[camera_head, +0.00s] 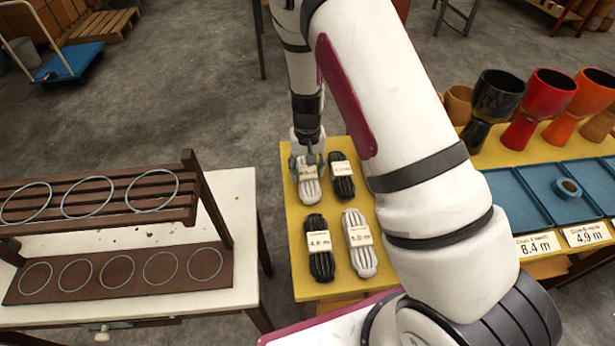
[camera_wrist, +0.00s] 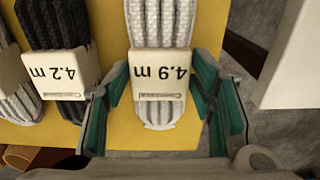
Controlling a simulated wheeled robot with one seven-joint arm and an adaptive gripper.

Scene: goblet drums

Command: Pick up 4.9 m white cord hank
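The white cord hank (camera_wrist: 162,22) with a cream band reading 4.9 m lies on the yellow table. It is also the back-left hank (camera_head: 308,190) in the head view. My gripper (camera_wrist: 161,72) is open, with its teal-padded fingers on either side of the hank's near end. Yellow table shows between the hank and the fingers, so they look apart from it. In the head view my gripper (camera_head: 308,160) is over the hank's far end and hides part of it.
A black 4.2 m hank (camera_wrist: 70,20) lies close beside it, also seen in the head view (camera_head: 342,185). A black hank (camera_head: 320,262) and a white hank (camera_head: 363,262) lie nearer. Goblet drums (camera_head: 497,95) and blue trays (camera_head: 516,200) are at right. A rack (camera_head: 120,270) stands left.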

